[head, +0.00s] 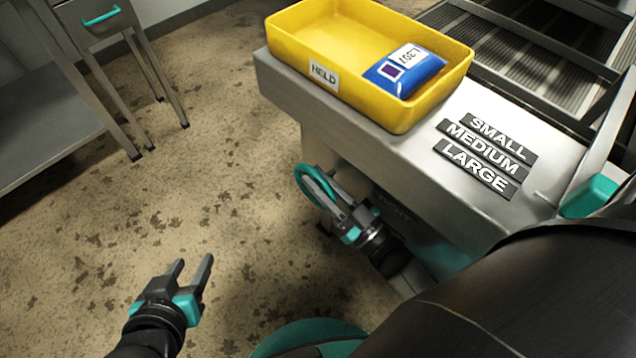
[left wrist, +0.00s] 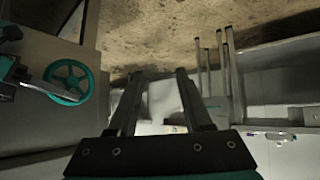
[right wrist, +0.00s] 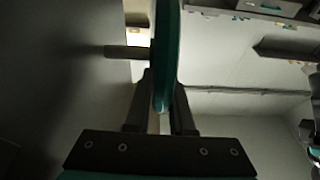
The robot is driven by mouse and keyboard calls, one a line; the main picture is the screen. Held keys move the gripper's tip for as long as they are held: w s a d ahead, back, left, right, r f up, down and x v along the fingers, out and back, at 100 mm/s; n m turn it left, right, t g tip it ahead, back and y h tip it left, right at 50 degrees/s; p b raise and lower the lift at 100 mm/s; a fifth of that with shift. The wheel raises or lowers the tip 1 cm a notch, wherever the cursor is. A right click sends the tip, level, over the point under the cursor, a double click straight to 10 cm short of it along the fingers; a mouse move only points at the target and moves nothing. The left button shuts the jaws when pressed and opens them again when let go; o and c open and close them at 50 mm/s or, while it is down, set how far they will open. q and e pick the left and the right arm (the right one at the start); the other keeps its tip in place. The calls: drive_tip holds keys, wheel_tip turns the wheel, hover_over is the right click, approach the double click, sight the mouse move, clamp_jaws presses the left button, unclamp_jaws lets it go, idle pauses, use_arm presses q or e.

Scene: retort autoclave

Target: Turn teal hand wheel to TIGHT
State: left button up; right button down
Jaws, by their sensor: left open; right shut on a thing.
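The teal hand wheel (head: 316,185) stands out from the side of the steel cabinet, below its top edge. It also shows in the left wrist view (left wrist: 69,80), with spokes and a hub. My right gripper (head: 338,203) is shut on the wheel's rim. In the right wrist view the teal rim (right wrist: 166,55) runs edge-on between the two fingers (right wrist: 163,105). My left gripper (head: 190,272) is open and empty over the floor, to the left of the wheel.
A yellow bin (head: 290,55) marked HELD, with a blue packet (head: 403,72) in it, sits on the steel cabinet top (head: 420,150). SMALL, MEDIUM and LARGE plates (head: 486,152) lie beside it. A steel table (head: 50,125) stands at left. The floor between is clear.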

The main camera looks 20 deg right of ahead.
drive_tip(key=shift+s+a+f+t+b, duration=0.1)
drive_tip(key=shift+s+f+t+b, duration=0.2)
drive_tip(key=shift+t+b, duration=0.45)
drive_tip(key=shift+y+b, duration=0.4)
drive_tip(key=shift+b, duration=0.2)
use_arm(q)
drive_tip(key=d+r+t+h, duration=0.3)
drive_tip(key=d+t, duration=0.2)
drive_tip(key=t, duration=0.1)
drive_tip(key=shift+d+n+b, duration=0.25)
drive_tip(key=shift+n+b, duration=0.15)
use_arm(e)
drive_tip(key=shift+s+f+t, duration=0.1)
drive_tip(key=shift+s+t, duration=0.1)
drive_tip(key=shift+t, duration=0.55)
use_arm(q)
drive_tip(key=shift+r+t, duration=0.2)
drive_tip(key=shift+t, duration=0.2)
use_arm(e)
drive_tip(key=shift+y, duration=0.3)
drive_tip(key=c, duration=0.8)
unclamp_jaws()
drive_tip(key=shift+d, duration=0.2)
drive_tip(key=v, duration=1.2)
